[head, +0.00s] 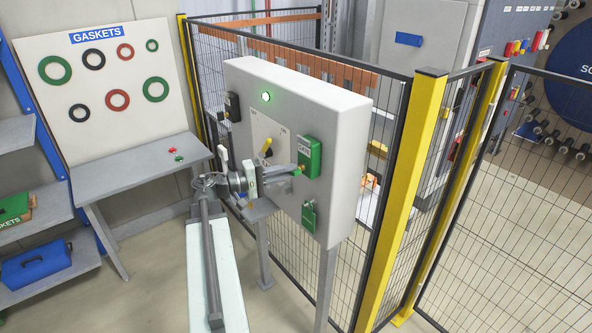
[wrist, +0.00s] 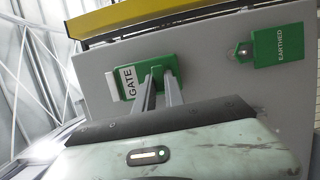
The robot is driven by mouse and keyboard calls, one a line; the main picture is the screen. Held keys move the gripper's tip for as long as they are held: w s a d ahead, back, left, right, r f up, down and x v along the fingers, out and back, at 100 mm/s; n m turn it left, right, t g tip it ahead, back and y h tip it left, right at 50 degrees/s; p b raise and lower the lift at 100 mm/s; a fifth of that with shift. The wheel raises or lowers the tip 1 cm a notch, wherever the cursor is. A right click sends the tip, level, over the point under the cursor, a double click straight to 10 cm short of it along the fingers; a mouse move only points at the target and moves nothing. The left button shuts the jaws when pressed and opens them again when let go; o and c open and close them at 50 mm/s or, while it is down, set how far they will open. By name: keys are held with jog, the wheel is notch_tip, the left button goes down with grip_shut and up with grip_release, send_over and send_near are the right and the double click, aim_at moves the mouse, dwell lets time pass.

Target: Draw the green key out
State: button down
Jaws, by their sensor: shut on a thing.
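The green lock box marked GATE (head: 312,150) is on the front of the grey panel, and it also shows in the wrist view (wrist: 128,82). My gripper (head: 296,171) reaches it from the left in the head view. Its two fingers (wrist: 163,88) are close together with their tips at the box's green front in the wrist view. They are shut on the green key (head: 299,171), of which only a small green bit shows at the tips. The key looks to be at the box; how deep it sits I cannot tell.
A green EARTHED tag (head: 308,218) hangs lower on the grey panel (head: 345,150). A grey shelf table (head: 130,167) with small red and green pieces stands left. Mesh fencing with yellow posts (head: 414,170) is on the right.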

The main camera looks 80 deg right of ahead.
jog(key=shift+w+a, duration=0.8)
jog(key=shift+w, duration=0.05)
jog(key=shift+w+a, duration=1.4)
jog(key=shift+w, duration=0.1)
